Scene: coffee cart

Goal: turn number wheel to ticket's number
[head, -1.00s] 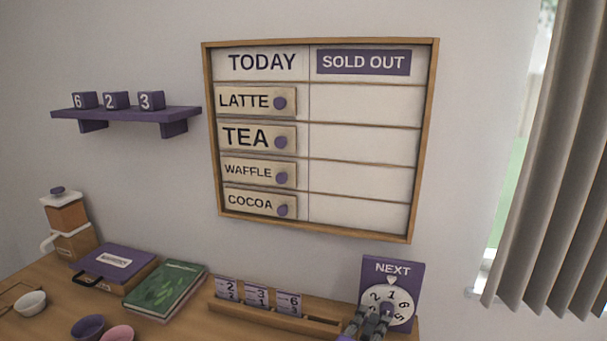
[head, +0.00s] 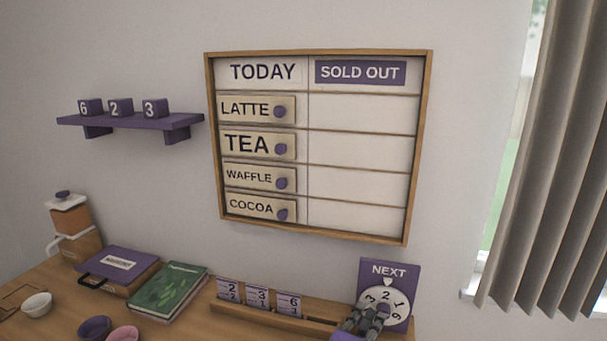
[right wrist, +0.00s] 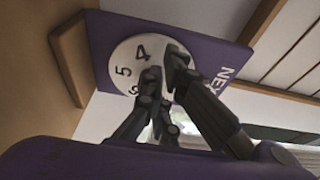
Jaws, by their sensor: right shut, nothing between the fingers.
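The number wheel (head: 399,312) is a white disc on a purple NEXT board (head: 390,270), with a white pointer above it. The 2 stands at the top under the pointer, with 3 to its left and 1 to its right. My left gripper is not in view.
A menu board (head: 428,150) hangs on the wall above. A purple shelf (head: 140,121) holds number cubes at the left. A green book (head: 168,287), a purple-lidded box (head: 118,262) and bowls (head: 94,327) occupy the counter's left. Blinds (head: 550,160) hang at the right.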

